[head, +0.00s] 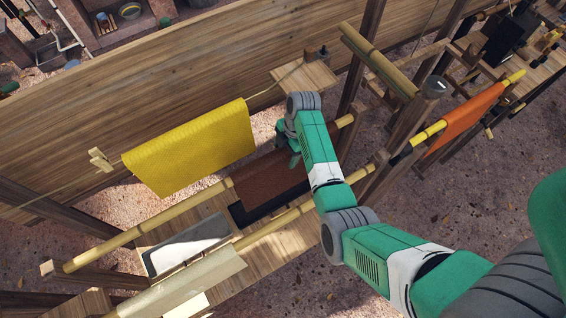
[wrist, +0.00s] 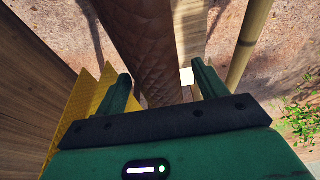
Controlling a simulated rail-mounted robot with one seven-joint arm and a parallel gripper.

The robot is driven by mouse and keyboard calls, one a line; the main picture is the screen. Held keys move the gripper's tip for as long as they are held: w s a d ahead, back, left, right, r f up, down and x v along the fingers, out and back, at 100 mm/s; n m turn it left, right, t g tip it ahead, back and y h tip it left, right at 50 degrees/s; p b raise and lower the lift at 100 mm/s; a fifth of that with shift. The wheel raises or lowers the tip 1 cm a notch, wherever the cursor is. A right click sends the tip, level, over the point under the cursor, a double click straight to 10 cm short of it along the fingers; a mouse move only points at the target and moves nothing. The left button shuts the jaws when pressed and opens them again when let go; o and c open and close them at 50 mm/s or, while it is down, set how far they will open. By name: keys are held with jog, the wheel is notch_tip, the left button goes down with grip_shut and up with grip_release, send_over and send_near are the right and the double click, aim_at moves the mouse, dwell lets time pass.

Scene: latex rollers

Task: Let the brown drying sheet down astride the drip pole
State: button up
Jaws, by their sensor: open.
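The brown drying sheet (head: 262,184) lies along the rear bamboo pole (head: 150,228), which shows at both ends of it. It hangs on the near side; its far side is hidden in the head view. In the wrist view the quilted brown sheet (wrist: 146,45) is a rounded, draped length passing between the fingers. My gripper (head: 294,158) is over the sheet's right part. In the wrist view my gripper (wrist: 162,88) is open, with a finger on each side of the sheet and a wider gap at the right finger. I cannot tell whether the left finger touches it.
A yellow sheet (head: 190,150) hangs close behind, near my left finger. A front bamboo pole (head: 305,206) runs parallel, with a pale sheet (head: 190,285) at its left. A grey tray (head: 186,244) sits below. An orange sheet (head: 463,120) hangs at right, beyond wooden posts (head: 412,115).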

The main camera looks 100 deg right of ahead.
jog(key=v, duration=0.7)
jog(key=shift+s+r, duration=0.1)
jog(key=shift+r, duration=0.25)
